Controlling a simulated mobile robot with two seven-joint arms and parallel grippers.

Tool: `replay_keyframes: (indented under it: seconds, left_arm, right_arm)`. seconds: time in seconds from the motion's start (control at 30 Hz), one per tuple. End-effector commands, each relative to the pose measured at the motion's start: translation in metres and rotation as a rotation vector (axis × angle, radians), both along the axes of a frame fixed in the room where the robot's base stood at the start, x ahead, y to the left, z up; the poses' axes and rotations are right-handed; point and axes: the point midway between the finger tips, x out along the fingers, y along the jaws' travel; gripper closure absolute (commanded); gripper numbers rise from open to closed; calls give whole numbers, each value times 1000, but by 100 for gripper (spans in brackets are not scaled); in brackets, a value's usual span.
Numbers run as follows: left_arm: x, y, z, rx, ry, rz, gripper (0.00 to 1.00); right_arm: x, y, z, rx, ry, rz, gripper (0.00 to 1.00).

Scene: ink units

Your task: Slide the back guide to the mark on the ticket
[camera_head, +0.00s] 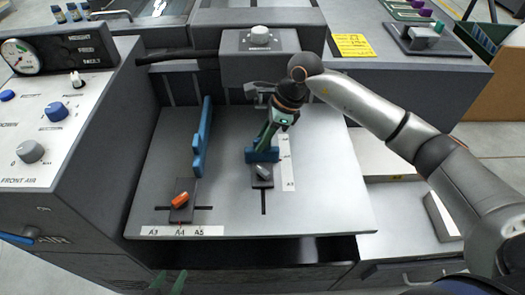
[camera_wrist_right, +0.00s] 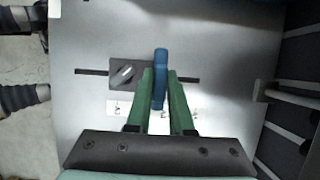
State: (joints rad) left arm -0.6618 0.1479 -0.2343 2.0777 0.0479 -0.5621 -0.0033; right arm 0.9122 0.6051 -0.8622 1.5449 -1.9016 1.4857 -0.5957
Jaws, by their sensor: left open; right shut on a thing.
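The back guide (camera_head: 262,156) is a short blue block on the metal feed board (camera_head: 330,205), with a grey locking knob (camera_head: 263,172) over a slot. My right gripper (camera_head: 268,138) is shut on the guide from above. In the right wrist view, the blue guide (camera_wrist_right: 160,65) stands between the green fingers of that gripper (camera_wrist_right: 161,85), and the knob (camera_wrist_right: 124,74) is beside it. A white scale strip (camera_head: 287,170) runs along the slot; most marks are unreadable. The yellow ticket (camera_head: 355,45) lies on the machine top, its text too small to read. My left gripper (camera_head: 166,282) is open and empty at the bottom edge.
A long blue side guide (camera_head: 203,140) with an orange knob (camera_head: 180,200) stands left on the board. A front scale (camera_head: 180,231) shows A3, A4 and A5. A control panel (camera_head: 50,130) rises at the left. The board's right part is bare.

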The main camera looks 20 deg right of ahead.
Motion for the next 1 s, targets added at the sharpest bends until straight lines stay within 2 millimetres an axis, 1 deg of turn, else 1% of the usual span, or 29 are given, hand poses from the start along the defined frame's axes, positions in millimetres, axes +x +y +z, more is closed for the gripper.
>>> replay_keyframes:
  seconds: [0.03,0.13,0.27,0.43,0.47,0.7,0.93,1.0]
  left_arm:
    - [1,1,-2,2,-7,1,50]
    - [4,3,1,2,-20,5,50]
    - [5,4,5,3,-27,7,50]
    - [1,4,3,5,-20,5,50]
    - [1,5,3,6,-19,4,50]
    - [-1,4,0,8,-14,0,50]
    - [-1,3,-2,7,-8,-3,50]
    - [-1,2,-1,7,-8,-3,50]
  right_arm:
    - [5,-1,-2,0,-2,-3,100]
    - [8,-3,-1,1,-1,-3,100]
    - [8,-3,0,1,0,-2,100]
    - [8,-3,0,1,0,-2,100]
    - [8,-3,0,1,0,-2,77]
    - [8,-2,0,1,0,-1,50]
    - [8,-2,0,1,1,-1,50]
    - [8,-3,2,1,0,-1,50]
